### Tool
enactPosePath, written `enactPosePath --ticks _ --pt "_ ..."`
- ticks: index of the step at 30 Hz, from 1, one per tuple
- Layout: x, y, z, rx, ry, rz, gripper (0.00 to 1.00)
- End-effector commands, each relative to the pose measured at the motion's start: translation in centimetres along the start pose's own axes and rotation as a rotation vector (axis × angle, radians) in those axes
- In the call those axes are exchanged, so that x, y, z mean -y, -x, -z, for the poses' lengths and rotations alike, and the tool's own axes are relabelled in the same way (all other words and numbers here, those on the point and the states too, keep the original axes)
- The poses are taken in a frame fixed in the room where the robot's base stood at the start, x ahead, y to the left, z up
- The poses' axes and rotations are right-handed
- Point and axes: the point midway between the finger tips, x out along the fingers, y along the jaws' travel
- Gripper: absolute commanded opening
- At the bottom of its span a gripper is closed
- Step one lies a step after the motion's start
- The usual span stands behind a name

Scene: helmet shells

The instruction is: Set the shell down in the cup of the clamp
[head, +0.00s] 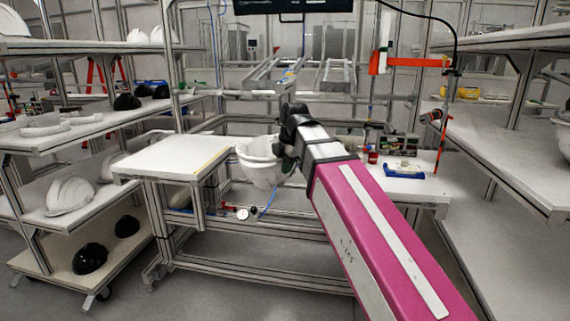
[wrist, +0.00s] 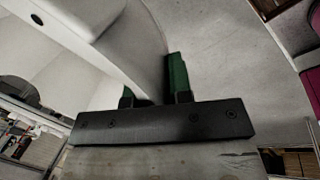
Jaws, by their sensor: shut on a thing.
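A white helmet shell (head: 262,172) hangs open side up in the gap between the two bench tops in the head view. My gripper (head: 286,158) is at its right side, shut on its edge. In the wrist view the green fingertips (wrist: 155,84) stand on either side of the white shell wall (wrist: 138,42), which fills much of the picture. I cannot make out the clamp's cup apart from the shell. Whether the shell touches anything beneath it cannot be told. My arm hides the area to the right of the shell.
A bare white bench top (head: 180,153) lies left of the shell. A right bench (head: 410,182) carries a blue tray (head: 404,171) and small boxes. A gauge (head: 242,214) and blue hose sit below. Racks with helmets (head: 68,194) stand left; an orange-red arm (head: 410,62) stands behind right.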

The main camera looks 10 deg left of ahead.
Motion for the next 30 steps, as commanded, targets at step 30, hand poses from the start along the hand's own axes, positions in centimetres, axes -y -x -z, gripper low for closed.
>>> enactPosePath --ticks 30 --pt "-4.6 -1.1 -5.7 0.001 -0.002 -0.001 0.0"
